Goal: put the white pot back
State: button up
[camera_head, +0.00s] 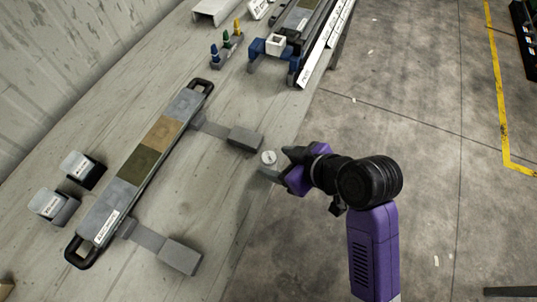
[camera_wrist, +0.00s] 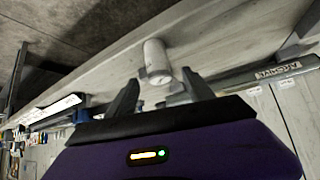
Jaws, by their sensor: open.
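The white pot (camera_head: 268,157) is a small pale cylinder with a round top, near the bench's right edge. My gripper (camera_head: 279,162) is right beside it, reaching in from the right. In the wrist view the pot (camera_wrist: 157,62) shows between and just beyond the two spread fingertips (camera_wrist: 160,84). The gripper is open and not closed on the pot. Whether a finger touches it, I cannot tell.
A long grey tray (camera_head: 103,218) with grey, tan and olive pieces lies on the bench. Two labelled boxes (camera_head: 82,168) (camera_head: 52,204) stand left of it. A pen stand (camera_head: 226,48) and a blue holder (camera_head: 272,50) with a white square block are at the back.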

aim_at(263, 159)
jog(key=shift+x, duration=1)
jog(key=shift+p+x, duration=0.6)
jog(key=shift+x, duration=2.3)
grip_shut()
